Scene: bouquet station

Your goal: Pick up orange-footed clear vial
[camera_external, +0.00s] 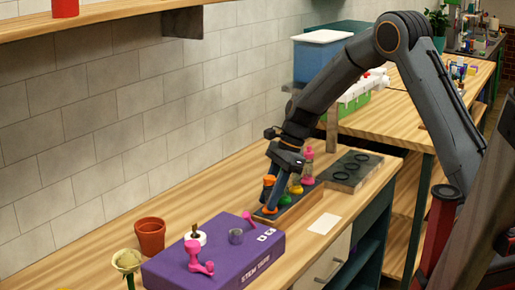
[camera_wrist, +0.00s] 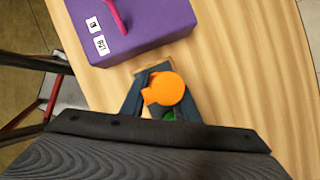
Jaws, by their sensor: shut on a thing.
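The orange-footed vial (camera_wrist: 168,88) shows in the wrist view as a round orange piece with a small side lobe, held between the two dark fingers. Its clear part is not visible there. In the external view, orange parts (camera_external: 269,181) show just under my gripper (camera_external: 279,172), at the left end of a shallow tray (camera_external: 294,212). My gripper (camera_wrist: 154,98) points down and is shut on the vial. Whether the vial's lower end touches the tray is hard to tell.
Green, pink and yellow pieces stand close beside my gripper in the tray. A purple box (camera_external: 215,254) with pink pieces on it is in front, near a terracotta pot (camera_external: 150,236). A dark holed rack (camera_external: 352,170) lies to the right. A white card (camera_external: 324,223) lies near the edge.

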